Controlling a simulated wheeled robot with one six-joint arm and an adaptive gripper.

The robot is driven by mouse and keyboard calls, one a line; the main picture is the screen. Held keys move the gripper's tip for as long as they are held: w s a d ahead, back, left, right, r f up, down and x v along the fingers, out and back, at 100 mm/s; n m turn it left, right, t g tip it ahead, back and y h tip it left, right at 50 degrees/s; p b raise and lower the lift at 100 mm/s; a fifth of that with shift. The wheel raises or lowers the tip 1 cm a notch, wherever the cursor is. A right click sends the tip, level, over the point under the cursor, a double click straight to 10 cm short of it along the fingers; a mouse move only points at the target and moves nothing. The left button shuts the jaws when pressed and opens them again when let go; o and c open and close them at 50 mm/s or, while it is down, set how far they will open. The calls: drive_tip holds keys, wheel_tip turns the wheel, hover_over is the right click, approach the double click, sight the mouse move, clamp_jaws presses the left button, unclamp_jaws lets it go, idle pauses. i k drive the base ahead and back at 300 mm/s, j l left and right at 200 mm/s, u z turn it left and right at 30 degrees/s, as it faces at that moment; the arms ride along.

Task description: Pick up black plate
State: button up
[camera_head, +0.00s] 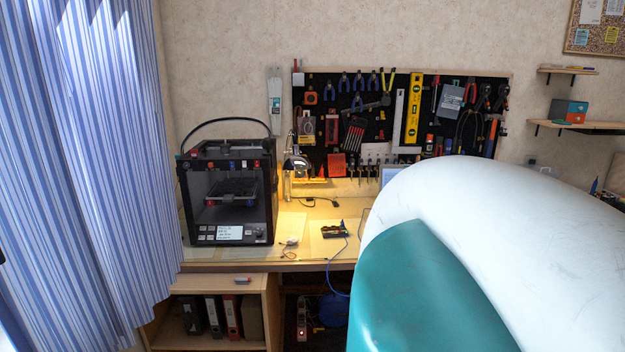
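A dark flat plate (231,190) sits inside the black 3D printer (188,205), about mid-height in its open front. It looks level, and it is the only thing I see that fits a black plate; I cannot be sure it is the one named. The printer stands at the left end of the wooden desk. My gripper is not in view. A large white and teal link of my arm fills the lower right, well to the right of the printer, and hides part of the desk.
A lit lamp (297,163) stands right of the printer. A small board (335,230) with a blue cable lies on the desk (300,262). A pegboard (340,128) with tools hangs behind. A striped curtain (75,160) is at left. A shelf with binders (232,316) stands below.

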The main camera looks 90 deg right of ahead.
sight(228, 190)
drive_tip(key=z, duration=1.85)
